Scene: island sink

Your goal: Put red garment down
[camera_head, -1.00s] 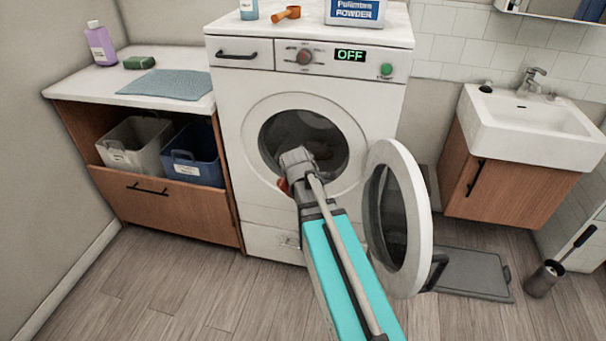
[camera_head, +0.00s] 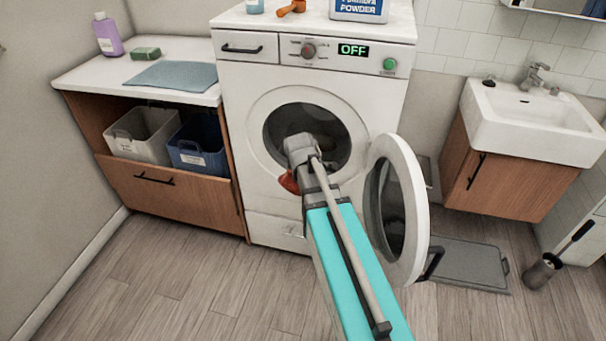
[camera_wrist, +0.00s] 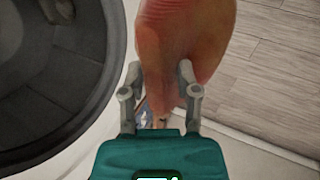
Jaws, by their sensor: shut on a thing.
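The red garment (camera_wrist: 185,40) is between the fingers of my gripper (camera_wrist: 160,85) in the wrist view, and it fills the top middle of that picture. In the head view only a small red part of the garment (camera_head: 288,181) shows, hanging at the left of my gripper (camera_head: 300,150). My gripper is shut on the garment, in front of the washing machine's open round opening (camera_head: 335,130). My arm hides most of the garment in the head view. The dark drum (camera_wrist: 60,70) shows at the left in the wrist view.
The washer door (camera_head: 397,205) stands open to the right of my arm. Left of the washer (camera_head: 225,85), a cabinet holds a white basket (camera_head: 142,143) and a blue basket (camera_head: 197,160) above a drawer (camera_head: 165,195). A sink (camera_head: 530,120) is at the right. The floor at front left is clear.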

